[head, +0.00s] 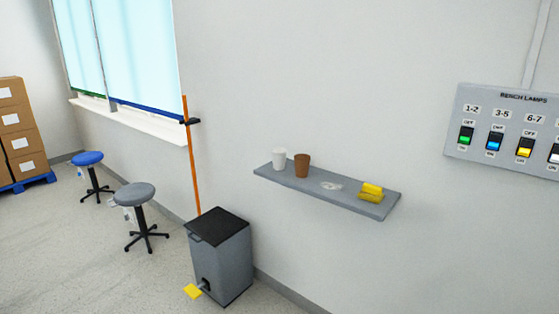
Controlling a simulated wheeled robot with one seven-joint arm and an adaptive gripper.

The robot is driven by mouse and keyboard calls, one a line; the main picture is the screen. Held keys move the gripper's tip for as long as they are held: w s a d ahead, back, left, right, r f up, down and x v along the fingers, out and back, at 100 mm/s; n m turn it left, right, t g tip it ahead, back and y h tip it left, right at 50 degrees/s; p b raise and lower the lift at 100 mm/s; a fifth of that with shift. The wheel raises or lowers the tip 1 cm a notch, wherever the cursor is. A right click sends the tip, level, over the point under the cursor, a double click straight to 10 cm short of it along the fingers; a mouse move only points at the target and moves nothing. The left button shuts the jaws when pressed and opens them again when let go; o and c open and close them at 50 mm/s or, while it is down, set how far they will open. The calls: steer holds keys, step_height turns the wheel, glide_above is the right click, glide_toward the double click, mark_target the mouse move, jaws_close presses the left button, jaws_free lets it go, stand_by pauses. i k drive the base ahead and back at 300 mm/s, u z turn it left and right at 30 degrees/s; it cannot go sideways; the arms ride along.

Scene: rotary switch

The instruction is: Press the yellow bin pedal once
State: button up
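A grey pedal bin (223,262) with a black lid (219,227) stands on the floor against the wall, left of centre in the head view. Its lid is shut. The yellow pedal (193,291) sticks out low at the front of the bin, near the floor. My gripper is not in this view, so its place relative to the pedal does not show.
A wall shelf (330,190) right of the bin holds two cups and yellow items. An orange pole (192,165) stands behind the bin. A grey stool (135,196) and a blue stool (88,159) stand left. A switch panel (505,130) hangs at right. Floor before the stools is clear.

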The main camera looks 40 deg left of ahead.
mark_target(193, 292)
steer(key=u, duration=1.95)
